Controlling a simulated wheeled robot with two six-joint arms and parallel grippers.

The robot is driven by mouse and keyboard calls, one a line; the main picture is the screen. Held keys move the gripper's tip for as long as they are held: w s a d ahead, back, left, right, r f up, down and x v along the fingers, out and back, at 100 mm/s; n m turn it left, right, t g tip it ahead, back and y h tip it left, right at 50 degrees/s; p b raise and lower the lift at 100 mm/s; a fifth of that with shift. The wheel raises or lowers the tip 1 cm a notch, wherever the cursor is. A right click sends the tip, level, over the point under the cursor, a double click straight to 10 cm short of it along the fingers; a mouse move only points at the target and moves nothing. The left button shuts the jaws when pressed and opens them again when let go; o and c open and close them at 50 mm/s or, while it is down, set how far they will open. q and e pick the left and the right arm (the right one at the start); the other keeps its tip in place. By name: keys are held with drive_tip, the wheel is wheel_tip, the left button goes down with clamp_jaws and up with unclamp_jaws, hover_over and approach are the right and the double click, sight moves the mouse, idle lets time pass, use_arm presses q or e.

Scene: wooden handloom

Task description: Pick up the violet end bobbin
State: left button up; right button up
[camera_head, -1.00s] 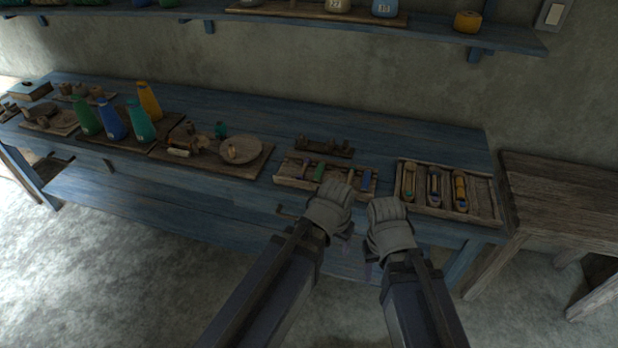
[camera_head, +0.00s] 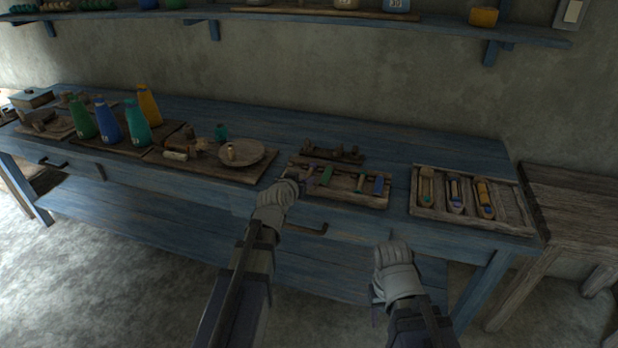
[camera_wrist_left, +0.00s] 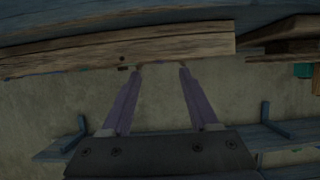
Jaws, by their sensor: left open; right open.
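A shallow wooden tray (camera_head: 345,199) near the table's front edge holds several small bobbins, among them a green one (camera_head: 327,175) and a blue one (camera_head: 379,185). A dark violet-looking piece (camera_head: 310,171) shows at the tray's left end, partly behind my left gripper; I cannot tell its outline for sure. My left gripper (camera_head: 301,183) is open at that left end. In the left wrist view its two fingers (camera_wrist_left: 157,85) stand apart with nothing between them, their tips close to a wooden edge (camera_wrist_left: 120,52). My right gripper (camera_head: 374,298) is open and empty, low in front of the table.
A second tray (camera_head: 472,222) with shuttles lies to the right. A plate (camera_head: 238,153) on a board, and coloured cones (camera_head: 108,120), stand to the left. A dark rack (camera_head: 335,152) sits behind the bobbin tray. A drawer handle (camera_head: 307,228) juts below the table edge.

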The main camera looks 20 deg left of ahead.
sight(307, 175)
use_arm(q)
drive_tip(key=shift+f+b+x, duration=0.15)
drive_tip(key=shift+b+x, duration=0.6)
drive_tip(key=shift+x, duration=1.05)
drive_tip(key=shift+f+b+x, duration=0.1)
drive_tip(key=shift+b+x, duration=0.6)
drive_tip(key=shift+x, duration=1.05)
drive_tip(key=shift+s, duration=0.2)
drive_tip(key=shift+c, duration=0.5)
clamp_jaws()
